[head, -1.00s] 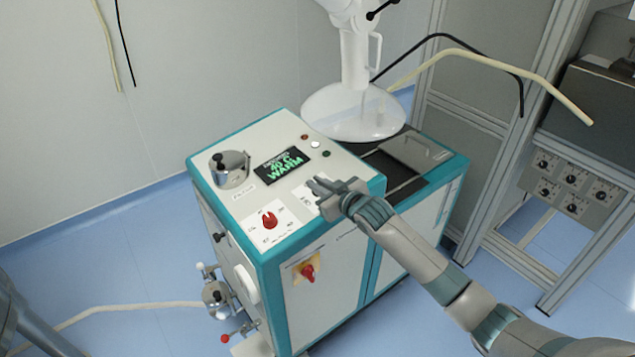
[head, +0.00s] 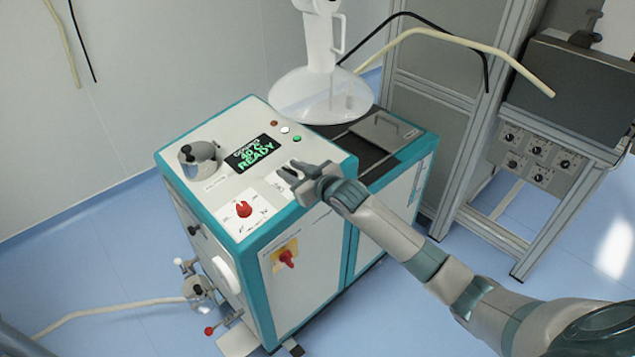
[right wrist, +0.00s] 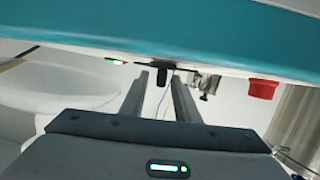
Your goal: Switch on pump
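The white and teal machine cabinet (head: 310,240) stands in the middle of the head view. Its display (head: 250,154) reads READY in green. My right gripper (head: 287,171) is over the front right of the top panel, at a white label plate (head: 278,186) partly hidden by it. In the right wrist view, its two fingers (right wrist: 161,82) are apart, with a small black knob (right wrist: 163,76) between their tips. I cannot tell whether they touch it. A red knob (head: 244,209) is on the panel to the left; it also shows in the wrist view (right wrist: 262,89). My left gripper is out of view.
A red switch on a yellow plate (head: 287,258) is on the cabinet front. A metal pot (head: 199,160) and a clear glass vessel (head: 322,97) stand on top. A grey frame with a dial box (head: 540,160) is at right. Blue floor lies around.

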